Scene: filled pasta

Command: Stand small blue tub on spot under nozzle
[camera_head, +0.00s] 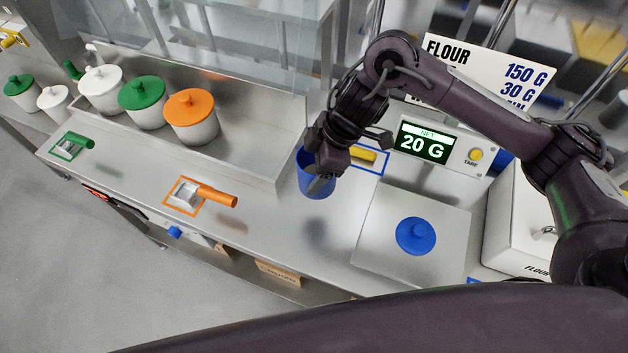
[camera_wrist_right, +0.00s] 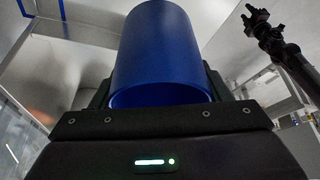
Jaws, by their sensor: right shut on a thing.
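The small blue tub (camera_head: 316,184) is in my right gripper (camera_head: 330,165), open side up. A dark shadow on the counter in front of it suggests it hangs a little above the steel. In the right wrist view the tub (camera_wrist_right: 158,50) fills the top middle between the fingers, and its contents are hidden. I cannot pick out the nozzle or the spot under it. My left gripper is not in the head view; a small dark gripper, apparently my left one (camera_wrist_right: 257,18), shows at the upper right of the wrist view, too small to judge.
A blue lid (camera_head: 416,234) lies on the scale plate (camera_head: 375,250); its display (camera_head: 424,143) reads 20 G. A yellow-handled tool (camera_head: 362,155) lies behind the tub, in a blue outline. An orange-handled scoop (camera_head: 215,196) lies left. Lidded pots, one orange-lidded (camera_head: 191,115), stand behind.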

